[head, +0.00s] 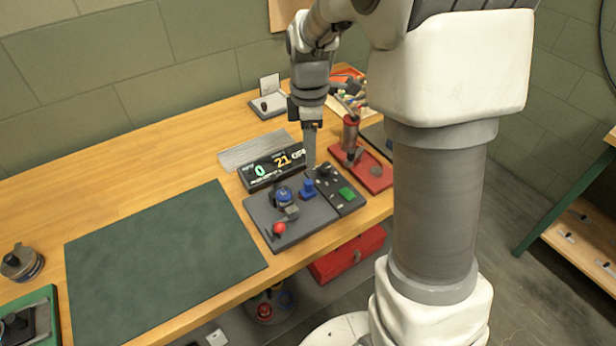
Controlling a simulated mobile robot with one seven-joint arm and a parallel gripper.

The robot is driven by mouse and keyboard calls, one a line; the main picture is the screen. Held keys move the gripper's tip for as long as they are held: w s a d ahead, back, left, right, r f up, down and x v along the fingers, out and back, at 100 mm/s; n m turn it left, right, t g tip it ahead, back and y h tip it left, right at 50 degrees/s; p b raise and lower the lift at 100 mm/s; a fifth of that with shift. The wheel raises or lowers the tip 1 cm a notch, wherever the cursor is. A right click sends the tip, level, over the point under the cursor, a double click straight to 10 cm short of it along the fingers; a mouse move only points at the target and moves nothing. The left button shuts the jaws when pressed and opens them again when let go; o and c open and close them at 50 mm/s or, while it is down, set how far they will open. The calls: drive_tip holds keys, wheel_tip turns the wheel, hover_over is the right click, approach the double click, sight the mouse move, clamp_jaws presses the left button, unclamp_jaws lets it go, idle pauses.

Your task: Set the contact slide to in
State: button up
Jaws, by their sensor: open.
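A grey control board (262,216) lies on the wooden bench, with a round blue knob (284,196), a red ball-ended lever (279,228) and a small blue upright piece (307,188) on it. A darker panel (347,204) adjoins its right side, with a black knob (323,171) and a green block (347,194). I cannot tell which of these is the contact slide, nor its setting; any labels are too small to read. My gripper (310,163) points down just behind the boards, close to the black knob, and is open. I see nothing held in it.
A display (272,170) showing 0 and 21 stands behind the control board, left of my gripper. A red tray (372,174) with a pump-like device (350,135) stands close on the right. A bare dark green mat (160,260) covers the bench to the left.

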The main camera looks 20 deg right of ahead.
sight(309, 182)
wheel_tip(309, 182, down, 10)
drive_tip(key=shift+r+b, duration=0.25)
drive_tip(key=shift+b, duration=0.15)
clamp_jaws()
idle(1.2)
